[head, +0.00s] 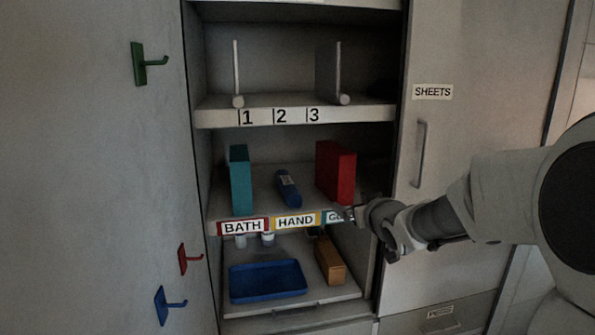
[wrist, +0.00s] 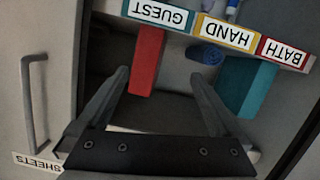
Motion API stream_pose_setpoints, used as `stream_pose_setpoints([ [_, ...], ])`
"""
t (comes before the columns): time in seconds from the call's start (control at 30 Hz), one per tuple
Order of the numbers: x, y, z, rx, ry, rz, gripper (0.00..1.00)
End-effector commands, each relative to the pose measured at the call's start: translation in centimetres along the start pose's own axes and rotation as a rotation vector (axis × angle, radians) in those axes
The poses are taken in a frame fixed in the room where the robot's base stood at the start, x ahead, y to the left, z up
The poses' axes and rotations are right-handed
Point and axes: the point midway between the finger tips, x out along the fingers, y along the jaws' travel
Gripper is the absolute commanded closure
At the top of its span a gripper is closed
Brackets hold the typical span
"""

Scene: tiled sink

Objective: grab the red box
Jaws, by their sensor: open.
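The red box (head: 336,172) stands upright on the middle shelf, at its right side, behind the label that is partly hidden by my gripper in the head view. In the wrist view the red box (wrist: 147,62) shows upside down, beyond the fingertips and nearer the left finger. My gripper (head: 350,213) is in front of the shelf edge, low and a little right of the box. In the wrist view my gripper (wrist: 160,75) is open, with its two fingers wide apart and nothing between them. The gripper and the box appear apart.
Above is a shelf (head: 360,113) with two dividers. Below lie a blue tray (head: 267,281) and an orange-brown box (head: 329,260). A cabinet door with a handle (head: 419,153) is at right. Hooks (head: 150,63) project at left.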

Motion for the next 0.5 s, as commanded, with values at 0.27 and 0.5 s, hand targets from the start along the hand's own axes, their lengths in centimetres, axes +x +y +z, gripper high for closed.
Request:
stream_pose_setpoints([
  [0.27, 2.2, 2.9, -0.5, 0.123, 0.228, -0.114, 0.0],
  [0.5, 3.6, 3.0, -1.4, 0.144, 0.271, -0.139, 0.0],
])
